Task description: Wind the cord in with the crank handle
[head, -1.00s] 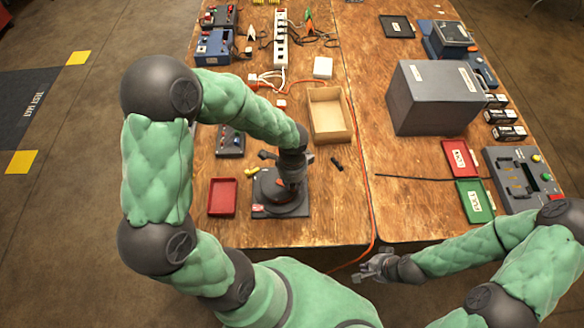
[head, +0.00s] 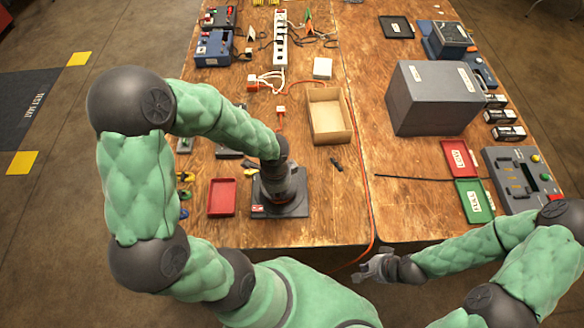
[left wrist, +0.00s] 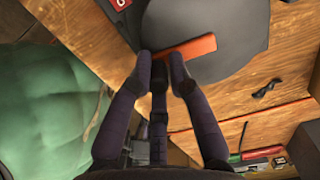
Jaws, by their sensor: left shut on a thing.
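The cord reel (head: 296,206) stands on a dark square base near the table's front edge. In the left wrist view its dark grey round drum (left wrist: 228,38) carries an orange crank arm (left wrist: 193,47). My left gripper (left wrist: 160,66) is shut at one end of this arm, with a finger on each side; the handle grip itself is mostly hidden between the fingers. In the head view my left wrist and gripper (head: 277,190) come down over the reel and hide much of it. My right gripper (head: 368,267) is open and empty off the table's front edge.
A red tray (head: 222,197) lies left of the reel. An open cardboard box (head: 329,116) and a small black piece (head: 336,164) are behind and right. An orange cord (head: 369,205) runs down the table's middle. A big grey box (head: 434,97) stands right.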

